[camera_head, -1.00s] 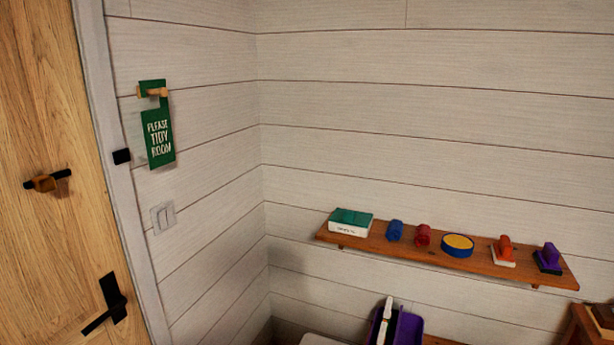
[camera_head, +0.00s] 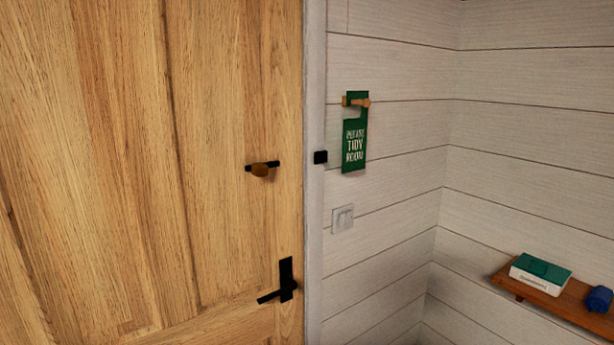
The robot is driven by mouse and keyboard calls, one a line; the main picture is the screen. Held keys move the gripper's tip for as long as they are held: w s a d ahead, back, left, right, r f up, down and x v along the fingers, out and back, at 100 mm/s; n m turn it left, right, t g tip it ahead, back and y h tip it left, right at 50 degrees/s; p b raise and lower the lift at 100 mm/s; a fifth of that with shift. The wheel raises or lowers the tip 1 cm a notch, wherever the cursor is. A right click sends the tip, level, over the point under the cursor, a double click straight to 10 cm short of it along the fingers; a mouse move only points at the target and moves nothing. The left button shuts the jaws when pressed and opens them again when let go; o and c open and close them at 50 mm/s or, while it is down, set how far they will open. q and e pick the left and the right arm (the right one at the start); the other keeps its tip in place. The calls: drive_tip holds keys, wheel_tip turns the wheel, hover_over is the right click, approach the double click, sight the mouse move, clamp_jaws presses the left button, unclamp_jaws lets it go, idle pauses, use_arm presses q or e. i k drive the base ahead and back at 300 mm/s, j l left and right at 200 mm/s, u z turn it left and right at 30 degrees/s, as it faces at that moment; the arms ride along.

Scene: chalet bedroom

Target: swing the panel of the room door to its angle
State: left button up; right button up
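The wooden room door panel (camera_head: 215,120) fills the left of the head view. Its right edge lies along the pale door frame (camera_head: 314,200), and it looks shut or nearly so. A black lever handle (camera_head: 284,283) sits low near that edge. Above it is a black bolt with a brown knob (camera_head: 260,169). A small black catch (camera_head: 320,157) is fixed on the frame at about the bolt's height, apart from the bolt. Neither of my grippers is in view.
A green "please tidy room" hanger (camera_head: 354,145) hangs from a wooden peg beside the frame, above a light switch (camera_head: 342,219). A wooden shelf (camera_head: 510,281) at the lower right carries a green-and-white box (camera_head: 540,273) and a blue item (camera_head: 599,299).

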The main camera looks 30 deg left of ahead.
sight(132, 214)
drive_tip(key=u, duration=1.1)
